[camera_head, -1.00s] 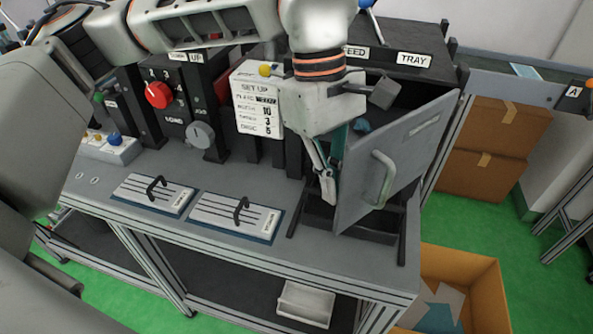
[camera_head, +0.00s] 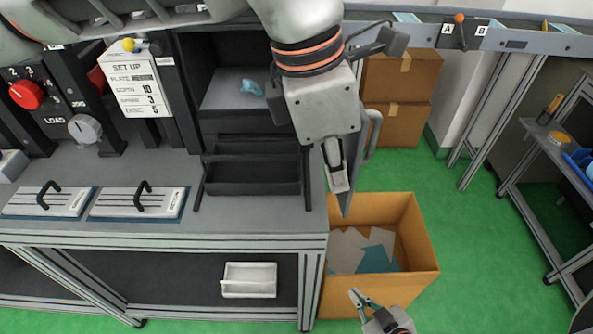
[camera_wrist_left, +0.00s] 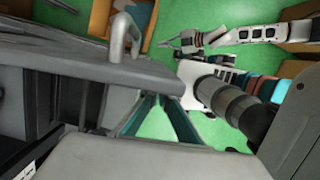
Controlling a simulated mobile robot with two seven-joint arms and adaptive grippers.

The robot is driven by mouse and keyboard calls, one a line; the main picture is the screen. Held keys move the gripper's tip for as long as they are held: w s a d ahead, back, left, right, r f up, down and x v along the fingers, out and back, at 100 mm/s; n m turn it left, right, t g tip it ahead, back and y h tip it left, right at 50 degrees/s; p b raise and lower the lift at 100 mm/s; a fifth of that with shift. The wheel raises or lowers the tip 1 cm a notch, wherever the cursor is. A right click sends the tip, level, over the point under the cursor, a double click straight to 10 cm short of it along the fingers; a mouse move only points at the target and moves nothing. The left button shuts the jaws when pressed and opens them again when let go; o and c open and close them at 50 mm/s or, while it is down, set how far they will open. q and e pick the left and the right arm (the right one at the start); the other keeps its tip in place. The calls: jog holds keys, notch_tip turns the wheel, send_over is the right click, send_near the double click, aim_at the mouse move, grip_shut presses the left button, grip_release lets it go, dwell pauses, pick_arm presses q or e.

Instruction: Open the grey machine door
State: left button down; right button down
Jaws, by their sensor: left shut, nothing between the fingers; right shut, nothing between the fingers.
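The grey machine door (camera_head: 348,190) stands swung wide open at the right side of the machine (camera_head: 235,60), seen nearly edge-on. Its bar handle (camera_head: 371,135) sticks out on the far right side. In the left wrist view the door (camera_wrist_left: 75,66) and handle (camera_wrist_left: 124,34) show at the upper left. My left gripper (camera_head: 338,180) is shut and empty, beside the door's inner face; I cannot tell if it touches. Its fingers (camera_wrist_left: 158,100) also show in the wrist view. My right gripper (camera_head: 357,296) is shut and empty, low in front of the cardboard box.
The open machine holds a light blue piece (camera_head: 251,87) on a shelf. An open cardboard box (camera_head: 415,245) with sheets stands on the floor below the door. Stacked boxes (camera_head: 400,80) stand behind. Two handled plates (camera_head: 150,203) lie on the bench.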

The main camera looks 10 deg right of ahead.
pick_arm(q)
jog(key=d+n, duration=0.3)
jog(key=d, duration=0.5)
jog(key=shift+w+t, duration=0.15)
jog(key=shift+t, duration=0.25)
jog(key=shift+d, duration=0.1)
